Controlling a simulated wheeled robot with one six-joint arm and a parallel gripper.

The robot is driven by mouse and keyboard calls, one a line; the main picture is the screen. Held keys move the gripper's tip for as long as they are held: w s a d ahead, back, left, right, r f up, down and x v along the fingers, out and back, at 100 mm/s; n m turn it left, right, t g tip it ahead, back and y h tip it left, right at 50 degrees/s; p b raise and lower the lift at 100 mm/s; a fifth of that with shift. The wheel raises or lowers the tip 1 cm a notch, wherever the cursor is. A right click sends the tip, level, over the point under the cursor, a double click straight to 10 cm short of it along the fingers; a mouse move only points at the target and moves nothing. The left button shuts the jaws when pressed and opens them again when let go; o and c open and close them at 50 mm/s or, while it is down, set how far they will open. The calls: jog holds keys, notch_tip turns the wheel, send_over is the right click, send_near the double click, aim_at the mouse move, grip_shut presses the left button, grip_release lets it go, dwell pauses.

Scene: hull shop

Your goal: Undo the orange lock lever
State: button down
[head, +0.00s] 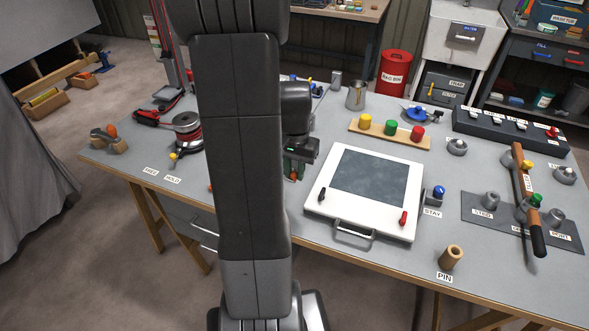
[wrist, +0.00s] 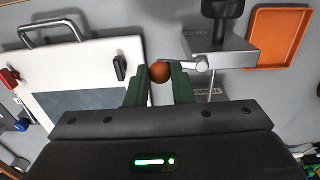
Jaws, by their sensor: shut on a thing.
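The orange lock lever ends in an orange ball knob (wrist: 160,73) in the wrist view. A short silver arm runs right from the knob to a grey metal block with a black grip (wrist: 222,10) on top. My gripper (wrist: 158,82) has its two green fingers on either side of the knob and is shut on it. In the head view my gripper (head: 294,166) is just left of the white hatch panel, with a bit of orange knob (head: 293,176) at its tips. My arm hides most of the block there.
The white panel (head: 317,205) with a dark window, a bar handle and black and red catches lies close beside my gripper. An orange tray (wrist: 250,40) is on the other side of the block. A wooden pin (head: 450,258) stands near the front edge.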

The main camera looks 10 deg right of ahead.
jog(key=w+n, duration=0.1)
jog(key=n, duration=0.2)
jog(key=w+n, duration=0.2)
jog(key=n, duration=0.2)
jog(key=w+d+n, duration=0.1)
jog(key=n, duration=0.2)
jog(key=shift+w+d+n, duration=0.1)
jog(key=shift+w+n, duration=0.2)
dwell(0.4)
jog(key=c, duration=1.3)
grip_release()
jog(key=shift+r, duration=0.1)
